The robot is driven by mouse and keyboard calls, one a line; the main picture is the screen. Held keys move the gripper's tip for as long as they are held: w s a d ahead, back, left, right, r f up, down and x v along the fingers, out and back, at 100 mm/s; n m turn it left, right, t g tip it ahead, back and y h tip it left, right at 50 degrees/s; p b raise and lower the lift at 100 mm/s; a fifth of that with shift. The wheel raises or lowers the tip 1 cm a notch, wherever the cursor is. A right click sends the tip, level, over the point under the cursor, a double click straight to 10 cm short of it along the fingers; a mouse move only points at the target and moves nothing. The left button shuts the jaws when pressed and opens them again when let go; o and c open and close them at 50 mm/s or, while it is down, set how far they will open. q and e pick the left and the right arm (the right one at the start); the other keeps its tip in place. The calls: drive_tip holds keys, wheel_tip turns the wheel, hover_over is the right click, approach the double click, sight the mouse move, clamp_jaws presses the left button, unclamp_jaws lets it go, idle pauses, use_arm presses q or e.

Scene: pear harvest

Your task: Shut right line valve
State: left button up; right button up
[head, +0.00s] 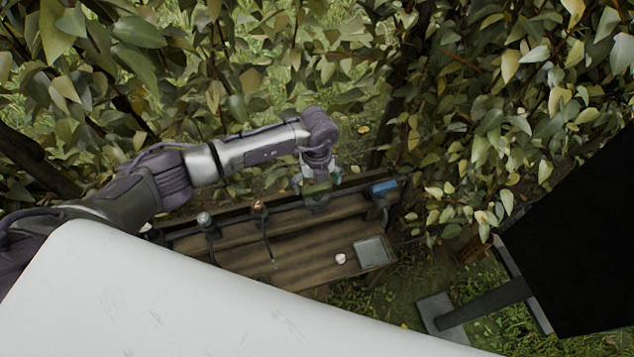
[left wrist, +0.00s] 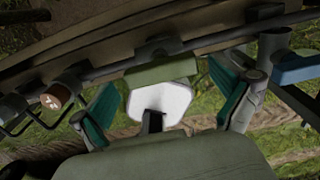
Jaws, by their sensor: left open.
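My left gripper (head: 317,177) is open above the pipe on the wooden bench, pointing down at a valve with a green handle (head: 318,188). In the left wrist view its two teal-padded fingers (left wrist: 163,108) stand apart. The green handle (left wrist: 160,72) lies just beyond and between them, roughly along the pipe; I cannot tell if a finger touches it. A pale plate (left wrist: 160,100) shows between the fingers. A blue handle (head: 383,188) is at the pipe's right end and also shows in the left wrist view (left wrist: 297,69). My right gripper is not in view.
The wooden bench (head: 240,262) carries the pipe, a copper-coloured knob (head: 258,208), a silver knob (head: 205,219), a small white object (head: 340,259) and a grey square plate (head: 370,251). Leafy branches hang close behind and to the right. A large black panel (head: 575,240) stands at right.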

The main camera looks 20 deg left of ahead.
use_arm(q)
drive_tip(key=shift+f, duration=0.4)
drive_tip(key=c, duration=1)
